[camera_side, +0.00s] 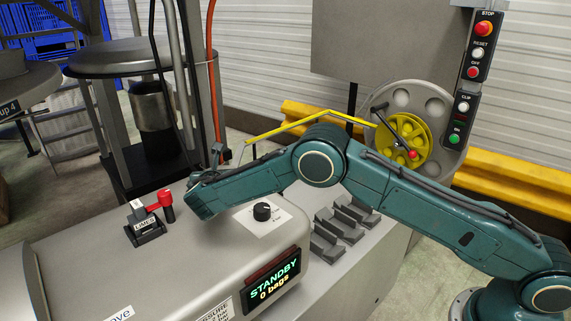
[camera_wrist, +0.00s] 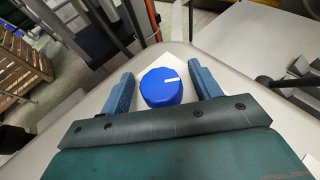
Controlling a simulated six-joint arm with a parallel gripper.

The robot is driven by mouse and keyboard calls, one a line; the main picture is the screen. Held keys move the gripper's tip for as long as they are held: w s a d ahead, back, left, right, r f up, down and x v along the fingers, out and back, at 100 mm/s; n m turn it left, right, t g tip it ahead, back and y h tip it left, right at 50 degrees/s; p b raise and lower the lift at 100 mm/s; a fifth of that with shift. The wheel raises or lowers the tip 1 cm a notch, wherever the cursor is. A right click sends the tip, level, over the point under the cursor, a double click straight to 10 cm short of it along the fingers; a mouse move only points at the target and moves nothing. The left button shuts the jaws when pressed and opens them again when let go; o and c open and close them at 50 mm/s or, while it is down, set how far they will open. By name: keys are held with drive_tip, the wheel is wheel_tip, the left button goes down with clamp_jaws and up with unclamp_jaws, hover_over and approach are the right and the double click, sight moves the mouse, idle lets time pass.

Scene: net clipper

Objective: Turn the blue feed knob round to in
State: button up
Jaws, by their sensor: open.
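The blue feed knob (camera_wrist: 160,88) stands on a pale plate in the wrist view. Its white pointer line lies toward the right of the knob's top. My gripper (camera_wrist: 164,84) is open, with one blue finger on each side of the knob. Gaps show between the knob and both fingers, so neither visibly touches it. In the side view the knob and the fingers are hidden behind my arm. The markings around the knob are too small or covered to read.
In the side view, a black knob (camera_side: 262,212) sits on a white label and a red-handled lever (camera_side: 165,200) stands farther left. The display (camera_side: 273,281) reads STANDBY, 0 bags. A yellow wheel (camera_side: 404,142) and a button panel (camera_side: 475,80) stand behind.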

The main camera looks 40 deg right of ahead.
drive_tip(key=shift+c, duration=0.4)
drive_tip(key=c, duration=0.9)
drive_tip(key=shift+w+r+m+g+h, duration=0.15)
drive_tip(key=shift+m+g+h, duration=0.25)
drive_tip(key=shift+m+h, duration=0.15)
drive_tip(key=shift+w+r+m+g+h, duration=0.1)
drive_tip(key=shift+m+g+h, duration=0.3)
drive_tip(key=shift+m+h, duration=0.15)
drive_tip(key=shift+s+a+f+m+g+h, duration=0.1)
drive_tip(key=shift+s+m+g+h, duration=0.1)
drive_tip(key=shift+m+g+h, duration=0.15)
drive_tip(key=o, duration=0.9)
drive_tip(key=shift+o, duration=0.4)
drive_tip(key=shift+f, duration=0.1)
drive_tip(key=shift+s, duration=0.1)
